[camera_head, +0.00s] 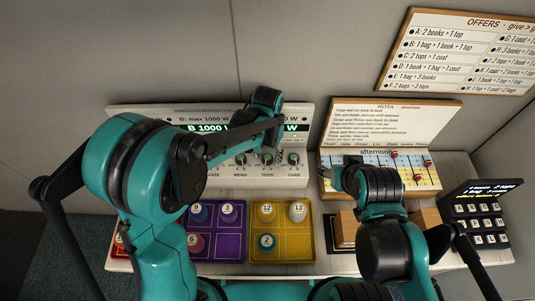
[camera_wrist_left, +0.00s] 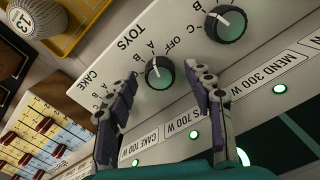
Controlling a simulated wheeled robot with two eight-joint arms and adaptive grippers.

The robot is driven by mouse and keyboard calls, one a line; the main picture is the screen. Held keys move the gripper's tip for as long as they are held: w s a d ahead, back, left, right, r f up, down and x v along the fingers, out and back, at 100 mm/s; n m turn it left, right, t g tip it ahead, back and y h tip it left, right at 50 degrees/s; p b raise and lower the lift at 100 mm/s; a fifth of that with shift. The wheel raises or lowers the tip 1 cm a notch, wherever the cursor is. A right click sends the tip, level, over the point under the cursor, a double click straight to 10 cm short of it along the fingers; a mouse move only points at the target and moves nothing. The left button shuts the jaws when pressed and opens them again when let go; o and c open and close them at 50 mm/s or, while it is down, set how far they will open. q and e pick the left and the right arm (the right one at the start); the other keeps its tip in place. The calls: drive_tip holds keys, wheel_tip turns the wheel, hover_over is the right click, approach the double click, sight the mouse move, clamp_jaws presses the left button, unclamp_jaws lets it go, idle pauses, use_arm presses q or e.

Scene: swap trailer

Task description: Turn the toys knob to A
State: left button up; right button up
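The toys knob (camera_wrist_left: 160,73) is a dark green dial with a pale pointer mark, in the left wrist view beside the TOYS label. Its mark points up in that picture, roughly towards the A; the exact setting is hard to tell. My left gripper (camera_wrist_left: 161,78) is open, its fingers on either side of the knob with visible gaps. In the head view my left gripper (camera_head: 268,153) reaches the panel (camera_head: 222,178) from the left and partly covers it. The mend knob (camera_wrist_left: 225,25) is also visible. My right gripper (camera_head: 340,173) is near the rota board; its opening is unclear.
The cake knob (camera_head: 293,158) is close to the right of the toys knob. A purple tray (camera_head: 216,231) and a yellow tray (camera_head: 283,243) with numbered pieces lie below the panel. The rota board (camera_head: 391,125) and a keypad (camera_head: 482,213) stand at the right.

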sight(267, 157)
use_arm(q)
wheel_tip(267, 157, up, 12)
idle(0.6)
idle(0.4)
drive_tip(key=s+a+f+n+t+b, duration=0.1)
drive_tip(key=s+a+n+t, duration=0.1)
drive_tip(key=s+a, duration=0.4)
drive_tip(key=s+a+f+n+t+b, duration=0.1)
drive_tip(key=s+a+t, duration=0.4)
drive_tip(key=a, duration=0.6)
drive_tip(key=shift+s+a+f+n+b, duration=0.15)
drive_tip(key=shift+s+a+n+b, duration=0.3)
drive_tip(key=shift+s+n, duration=0.6)
drive_tip(key=shift+w, duration=0.2)
